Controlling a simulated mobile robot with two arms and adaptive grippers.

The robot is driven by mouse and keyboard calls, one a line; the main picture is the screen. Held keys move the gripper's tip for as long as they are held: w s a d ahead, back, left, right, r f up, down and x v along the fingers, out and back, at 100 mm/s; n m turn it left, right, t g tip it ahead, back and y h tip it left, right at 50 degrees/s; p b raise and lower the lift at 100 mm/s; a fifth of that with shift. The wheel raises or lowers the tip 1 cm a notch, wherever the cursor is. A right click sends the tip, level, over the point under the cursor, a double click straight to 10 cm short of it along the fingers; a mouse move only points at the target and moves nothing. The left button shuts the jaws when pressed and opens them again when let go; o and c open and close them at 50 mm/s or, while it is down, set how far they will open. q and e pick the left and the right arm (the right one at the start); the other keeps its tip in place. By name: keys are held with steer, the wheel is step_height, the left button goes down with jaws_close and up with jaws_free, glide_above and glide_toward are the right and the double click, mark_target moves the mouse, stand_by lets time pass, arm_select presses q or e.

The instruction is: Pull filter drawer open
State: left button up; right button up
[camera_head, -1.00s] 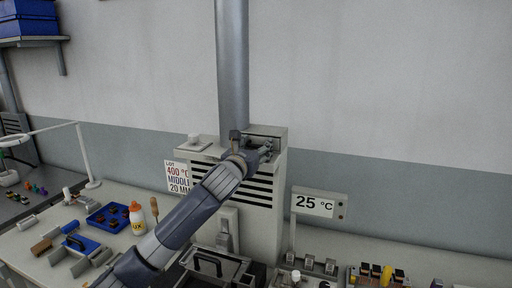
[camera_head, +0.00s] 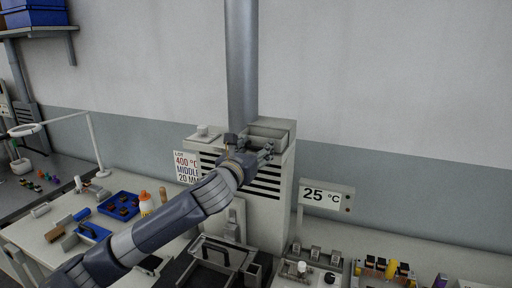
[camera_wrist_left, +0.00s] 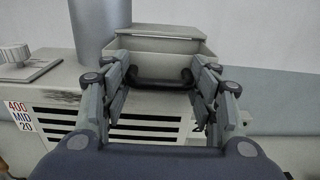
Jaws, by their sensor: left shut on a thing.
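The filter drawer (camera_head: 268,133) is at the top of the grey vented unit, right of the silver pipe. It stands out from its housing, with its open top showing. It also shows in the left wrist view (camera_wrist_left: 155,64), with a dark handle (camera_wrist_left: 161,83) on its front. My left gripper (camera_head: 266,154) is at the drawer front. In the left wrist view its two fingers (camera_wrist_left: 160,86) are on either side of the handle, shut on it. My right gripper is not in view.
The vented unit (camera_head: 262,209) stands on a bench below the pipe (camera_head: 242,65). A knob (camera_wrist_left: 15,54) sits on its top left. A 25 °C sign (camera_head: 325,198) stands at right.

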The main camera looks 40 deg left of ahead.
arm_select(q)
steer(key=o, duration=1.3)
steer(key=shift+d+f, duration=0.1)
steer(key=shift+f, duration=0.05)
steer(key=shift+s+d, duration=0.1)
steer(key=shift+s, duration=0.05)
steer(key=v, duration=1.1)
steer(key=shift+s, duration=0.25)
steer(key=shift+s, duration=0.1)
